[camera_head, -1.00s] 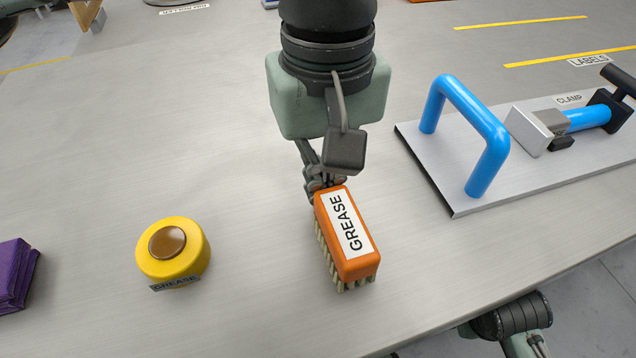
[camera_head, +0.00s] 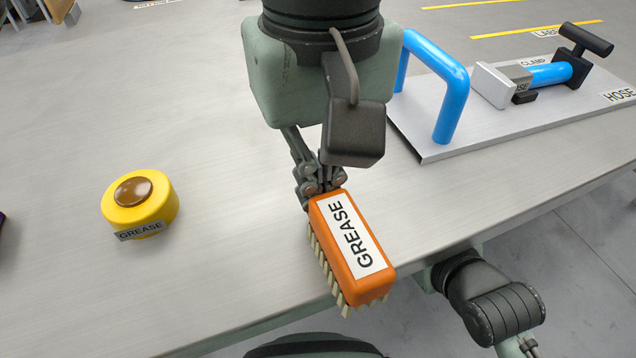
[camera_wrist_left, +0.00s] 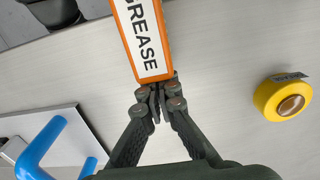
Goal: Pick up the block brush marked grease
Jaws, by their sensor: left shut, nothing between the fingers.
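The orange block brush (camera_head: 347,245), with pale bristles and a white GREASE label, is at the table's front edge. Its far end reaches the edge line in the head view. It also shows at the top of the left wrist view (camera_wrist_left: 143,40), partly cut off. My left gripper (camera_head: 322,185) is shut, with its fingertips together right at the brush's near end. In the left wrist view the closed fingertips (camera_wrist_left: 158,92) meet below that end, with nothing between them. Whether they touch the brush is unclear.
A yellow round container marked GREASE (camera_head: 140,203) stands on the table to the left. A grey plate (camera_head: 465,128) with a blue handle (camera_head: 455,95) and a clamp (camera_head: 525,80) lies at the right. The table (camera_head: 180,290) between is clear.

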